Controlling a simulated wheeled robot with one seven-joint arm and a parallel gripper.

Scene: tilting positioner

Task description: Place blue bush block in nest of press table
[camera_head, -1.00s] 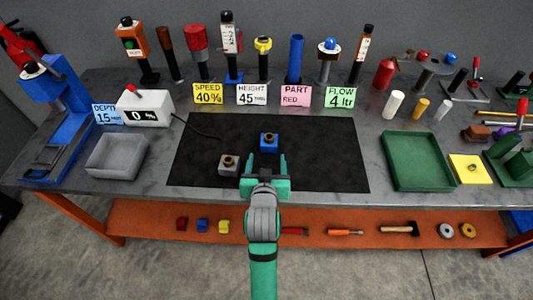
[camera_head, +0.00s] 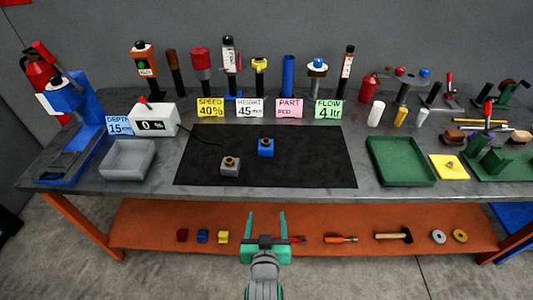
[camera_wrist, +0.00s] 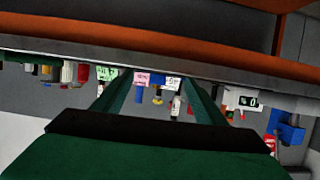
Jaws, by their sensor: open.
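The blue bush block (camera_head: 266,149), with a brass-coloured bush on top, stands on the black mat (camera_head: 315,165) in the middle of the table. A blue press with a red handle (camera_head: 75,105) stands at the table's left end; its nest is too small to make out. It also shows upside down in the wrist view (camera_wrist: 287,126). My gripper (camera_head: 267,214) is open and empty, in front of the table edge and apart from the block.
A grey bush block (camera_head: 231,166) stands left of the blue one. A grey bin (camera_head: 127,160) lies between mat and press, near a white readout box (camera_head: 154,121). A green tray (camera_head: 400,162) is right of the mat. An orange shelf (camera_head: 290,238) runs below the tabletop.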

